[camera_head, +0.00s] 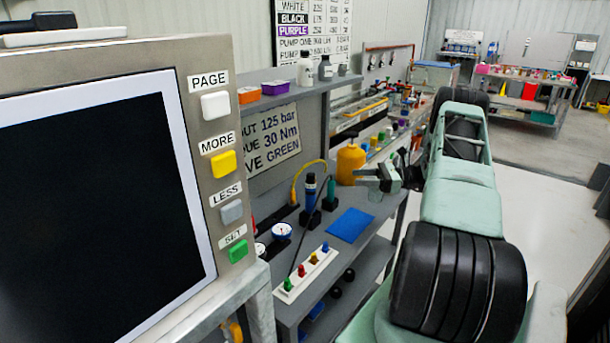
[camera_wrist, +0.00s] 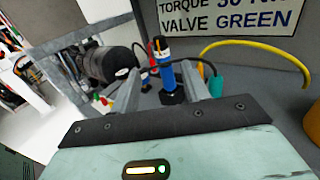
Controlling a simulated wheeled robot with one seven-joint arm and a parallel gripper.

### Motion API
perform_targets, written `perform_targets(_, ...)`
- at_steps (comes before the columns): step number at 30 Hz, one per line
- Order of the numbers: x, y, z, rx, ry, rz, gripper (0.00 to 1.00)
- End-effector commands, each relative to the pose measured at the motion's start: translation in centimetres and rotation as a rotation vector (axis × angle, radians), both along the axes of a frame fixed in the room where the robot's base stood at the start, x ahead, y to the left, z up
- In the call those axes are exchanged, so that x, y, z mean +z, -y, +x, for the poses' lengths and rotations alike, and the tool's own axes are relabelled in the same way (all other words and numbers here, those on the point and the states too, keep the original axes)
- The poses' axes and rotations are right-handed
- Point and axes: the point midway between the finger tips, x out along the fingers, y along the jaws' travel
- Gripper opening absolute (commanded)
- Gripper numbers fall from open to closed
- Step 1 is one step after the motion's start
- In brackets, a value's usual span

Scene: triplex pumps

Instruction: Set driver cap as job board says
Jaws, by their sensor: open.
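The job board (camera_head: 270,138) hangs behind the bench; its readable parts say 125 bar, 30 Nm and GREEN. In the wrist view the board (camera_wrist: 228,15) reads TORQUE and VALVE GREEN, with the number cut off. A blue driver (camera_head: 310,190) with a dark top stands upright in a black base on the bench. My gripper (camera_head: 378,180) is open and to the right of the driver in the head view. In the wrist view the driver (camera_wrist: 164,66) shows between the fingers of my gripper (camera_wrist: 163,78), beyond them. I see no contact. Its cap setting is too small to read.
A white strip (camera_head: 305,273) with several coloured knobs lies at the bench front, beside a blue mat (camera_head: 350,224). An orange-yellow bottle (camera_head: 350,163) stands near my gripper. A yellow hose (camera_head: 296,180) arches behind the driver. A dark-screen panel (camera_head: 100,200) with PAGE, MORE, LESS and SET buttons stands left.

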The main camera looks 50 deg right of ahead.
Motion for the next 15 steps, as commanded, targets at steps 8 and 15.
perform_targets(8, 0.4, -3.9, 4.3, 0.006, -0.001, 0.000, 0.46)
perform_targets(15, 0.4, -7.3, 8.0, 0.007, -0.004, 0.000, 0.46)
